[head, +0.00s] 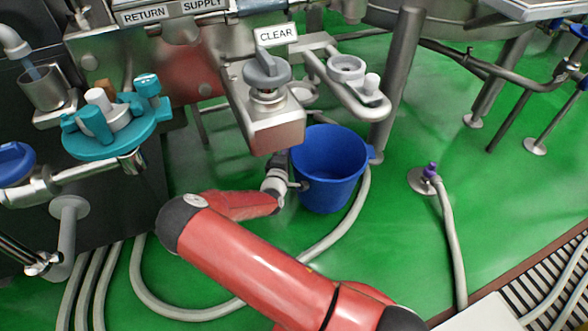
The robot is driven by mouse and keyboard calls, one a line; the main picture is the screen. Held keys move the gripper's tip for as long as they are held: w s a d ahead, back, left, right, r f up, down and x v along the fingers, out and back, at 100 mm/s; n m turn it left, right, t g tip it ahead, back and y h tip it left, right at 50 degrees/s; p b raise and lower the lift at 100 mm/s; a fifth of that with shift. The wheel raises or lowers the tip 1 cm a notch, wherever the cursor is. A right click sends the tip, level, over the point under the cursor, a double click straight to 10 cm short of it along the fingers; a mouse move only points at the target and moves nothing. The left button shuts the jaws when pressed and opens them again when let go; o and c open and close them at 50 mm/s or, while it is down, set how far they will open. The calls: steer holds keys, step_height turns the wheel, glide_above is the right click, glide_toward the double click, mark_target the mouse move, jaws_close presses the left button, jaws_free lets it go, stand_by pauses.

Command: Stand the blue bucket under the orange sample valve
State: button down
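The blue bucket (328,178) is upright and open at the top, in the middle of the head view, below and right of the metal block with the grey knob. That block and my arm stand close to its left side. My gripper (292,178) is at the bucket's left side, at the end of my red arm. Its fingers are small and partly hidden, so I cannot tell whether they grip the bucket or only stand beside it. I cannot tell whether the bucket rests on the floor. I cannot clearly make out an orange sample valve.
A grey hose (345,225) curves over the green floor beside the bucket. A steel leg (398,80) stands behind it. A purple-tipped hose fitting (430,172) is at right. A teal valve (110,125) is at left. The floor right of the bucket is mostly clear.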

steer(key=shift+f+b, duration=0.6)
steer(key=shift+f, duration=1.75)
steer(key=shift+f, duration=0.2)
steer(key=c, duration=1.5)
jaws_free()
steer(key=p+v, duration=0.2)
steer(key=v, duration=1)
steer(key=shift+r, duration=0.1)
